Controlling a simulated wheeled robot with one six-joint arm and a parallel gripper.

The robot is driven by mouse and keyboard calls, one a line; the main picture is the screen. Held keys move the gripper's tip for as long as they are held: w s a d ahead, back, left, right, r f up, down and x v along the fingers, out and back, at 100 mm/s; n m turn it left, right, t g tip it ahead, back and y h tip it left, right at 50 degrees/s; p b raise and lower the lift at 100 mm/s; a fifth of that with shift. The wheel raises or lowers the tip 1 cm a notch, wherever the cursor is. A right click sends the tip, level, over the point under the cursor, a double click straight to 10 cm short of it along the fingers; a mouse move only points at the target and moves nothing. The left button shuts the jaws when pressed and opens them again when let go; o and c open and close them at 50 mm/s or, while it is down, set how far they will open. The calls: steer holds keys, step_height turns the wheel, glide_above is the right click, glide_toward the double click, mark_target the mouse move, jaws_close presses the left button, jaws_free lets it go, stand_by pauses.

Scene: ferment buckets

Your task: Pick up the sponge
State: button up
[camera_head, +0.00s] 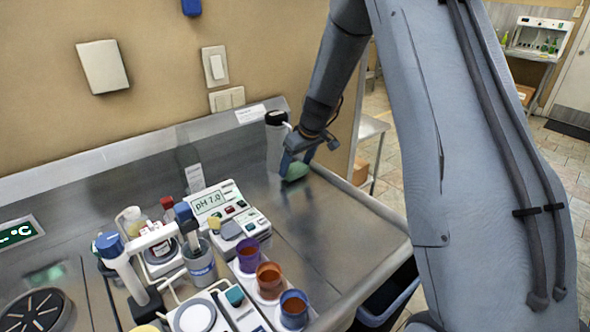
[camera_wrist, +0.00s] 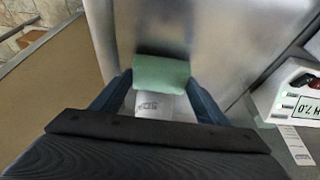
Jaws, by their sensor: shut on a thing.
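The green sponge (camera_head: 296,170) is at the far right part of the steel counter, near its right edge. My gripper (camera_head: 296,160) reaches down to it from above, beside the grey bottle. In the wrist view the sponge (camera_wrist: 160,74) sits between the two blue fingertips of my gripper (camera_wrist: 160,82), which are shut on it. Whether the sponge touches the counter or hangs just above it, I cannot tell.
A grey bottle with a black cap (camera_head: 277,140) stands left of my gripper. A pH meter (camera_head: 228,215) and orange, purple and blue cups (camera_head: 270,280) stand nearer on the steel counter (camera_head: 345,240). The counter's right part is clear.

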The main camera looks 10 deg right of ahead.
mark_target(298, 169)
steer(key=r, duration=0.2)
steer(key=r+b, duration=0.1)
steer(key=r, duration=0.1)
steer(key=r+b, duration=0.1)
steer(key=shift+s+d+r, duration=0.2)
steer(key=shift+s+r, duration=0.05)
steer(key=shift+r, duration=0.15)
steer(key=s+d+b, duration=0.3)
steer(key=s+d, duration=0.1)
steer(key=s, duration=0.4)
steer(key=s+d+b, duration=0.3)
steer(key=s+d, duration=0.1)
steer(key=s, duration=0.5)
